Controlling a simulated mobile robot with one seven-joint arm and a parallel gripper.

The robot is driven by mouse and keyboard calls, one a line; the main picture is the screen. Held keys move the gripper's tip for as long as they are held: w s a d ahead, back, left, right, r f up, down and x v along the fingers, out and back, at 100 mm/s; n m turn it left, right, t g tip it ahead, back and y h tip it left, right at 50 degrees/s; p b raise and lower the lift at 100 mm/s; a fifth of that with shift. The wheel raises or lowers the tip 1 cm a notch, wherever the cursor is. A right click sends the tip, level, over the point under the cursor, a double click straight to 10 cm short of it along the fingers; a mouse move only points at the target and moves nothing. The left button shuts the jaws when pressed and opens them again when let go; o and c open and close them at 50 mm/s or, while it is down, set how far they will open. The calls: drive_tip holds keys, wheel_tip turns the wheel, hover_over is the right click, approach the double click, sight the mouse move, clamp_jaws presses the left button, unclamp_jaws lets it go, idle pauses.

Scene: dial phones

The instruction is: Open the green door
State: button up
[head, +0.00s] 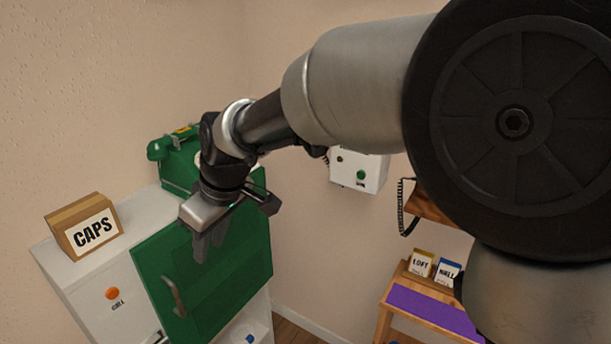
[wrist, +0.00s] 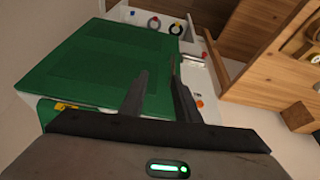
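The green door (head: 235,285) is on the white cabinet in the head view, with a grey bar handle (head: 174,297) near its left edge. I cannot tell whether the door is fully shut or slightly ajar. My gripper (head: 208,246) is in front of the door's upper part, above and to the right of the handle, and hides some of the door. In the wrist view, my gripper's fingers (wrist: 158,70) are apart with nothing between them.
On the white cabinet (head: 80,265) stand a box marked CAPS (head: 82,226) and a green dial phone (head: 178,160). An orange button (head: 112,293) is left of the door. A wall box (head: 358,170) and a wooden stand (head: 436,312) with small cards are to the right.

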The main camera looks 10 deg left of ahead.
drive_tip(key=n, duration=0.1)
approach(179, 296)
drive_tip(key=shift+g, duration=0.4)
drive_tip(key=x, duration=0.4)
drive_tip(key=b+x, duration=0.1)
drive_tip(key=x, duration=0.2)
drive_tip(key=b+x, duration=0.1)
drive_tip(key=x, duration=0.3)
drive_tip(key=shift+w+a+f, duration=0.1)
drive_tip(key=shift+w+f, duration=0.15)
drive_tip(key=shift+w, duration=0.05)
clamp_jaws()
